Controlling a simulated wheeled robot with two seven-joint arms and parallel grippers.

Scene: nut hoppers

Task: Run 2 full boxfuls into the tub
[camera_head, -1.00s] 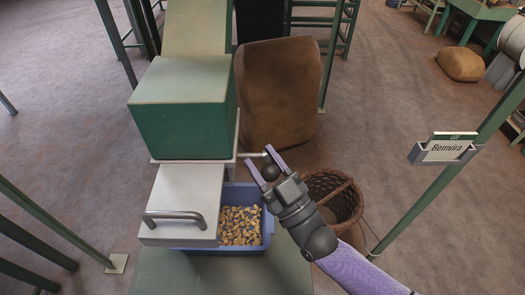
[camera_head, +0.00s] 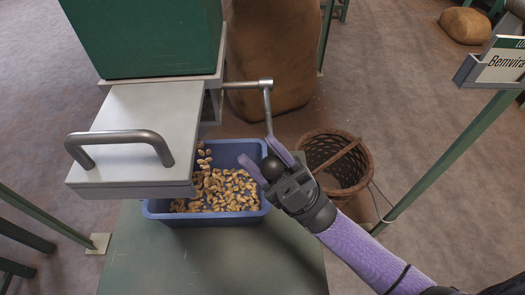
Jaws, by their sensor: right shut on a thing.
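The blue tub (camera_head: 225,216) stands on the green bench under the hopper, with a layer of nuts (camera_head: 222,190) inside. A few nuts show in the air or heaped at the tub's back, below the hopper outlet. A grey box-like drawer (camera_head: 140,130) with a bar handle (camera_head: 118,142) juts over the tub's left part and hides it. A metal crank (camera_head: 266,105) runs right from the hopper and bends down to a black ball knob (camera_head: 271,168). My right gripper (camera_head: 263,160) is shut on that knob. My left gripper is not in view.
The green hopper housing (camera_head: 145,40) stands above the drawer. A brown sack (camera_head: 270,60) is behind the crank, and a wicker basket (camera_head: 335,160) stands right of the bench. A green post with a "Bemvira" sign (camera_head: 500,65) rises at right. The bench front (camera_head: 215,260) is clear.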

